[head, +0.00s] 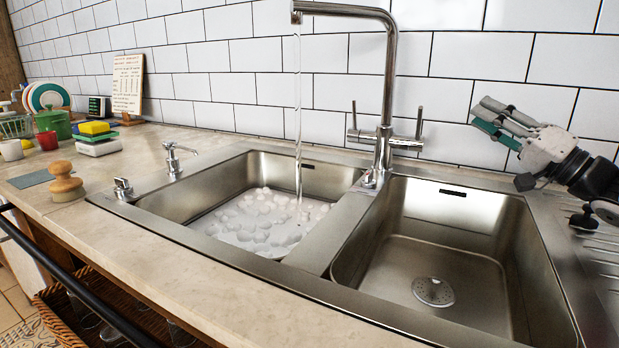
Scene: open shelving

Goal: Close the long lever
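The chrome faucet (385,90) stands behind the divider between two sink basins. Two thin upright levers rise from its side arms, the left lever (354,114) and the right lever (419,122). I cannot tell which is the longer. Water (298,110) runs from the spout into the left basin. My gripper (486,114) is at the right, above the right basin's back edge. It points left toward the right lever, apart from it. Its fingers look spread, with nothing between them.
The left basin (160,205) holds water with foam; the right basin (385,255) is empty. A soap dispenser (172,160) stands left of the sink. A wooden brush (64,182), sponges (94,128) and dishes (48,96) are further left. A tiled wall (260,58) stands close behind the faucet.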

